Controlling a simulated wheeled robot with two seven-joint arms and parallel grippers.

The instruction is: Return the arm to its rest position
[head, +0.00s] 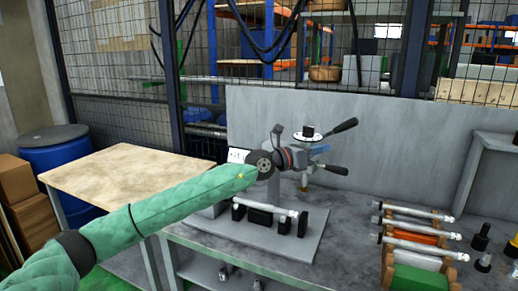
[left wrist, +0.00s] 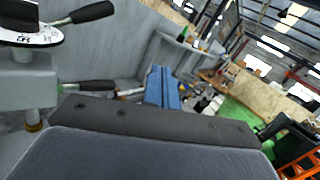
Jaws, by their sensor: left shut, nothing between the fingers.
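My left arm (head: 170,208), in a green sleeve, reaches from the lower left across the front of the grinder. My left gripper (head: 318,150) is at its far end, beside the grinder's handles. In the left wrist view its two blue fingers (left wrist: 163,87) are together, with nothing between them. The grinder's white round dial (head: 308,134) and black-knobbed handles (head: 345,125) are close to the gripper. They also show at the left of the left wrist view. Whether the gripper touches a handle cannot be told. My right gripper is out of view.
A cylindrical workpiece (head: 265,205) lies across black supports on the grinder's base plate. A rack (head: 388,255) with several cylinders stands at the right of the grey bench. A bare wooden table (head: 130,172) and a blue barrel (head: 58,160) are at the left. A grey panel (head: 400,140) stands behind.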

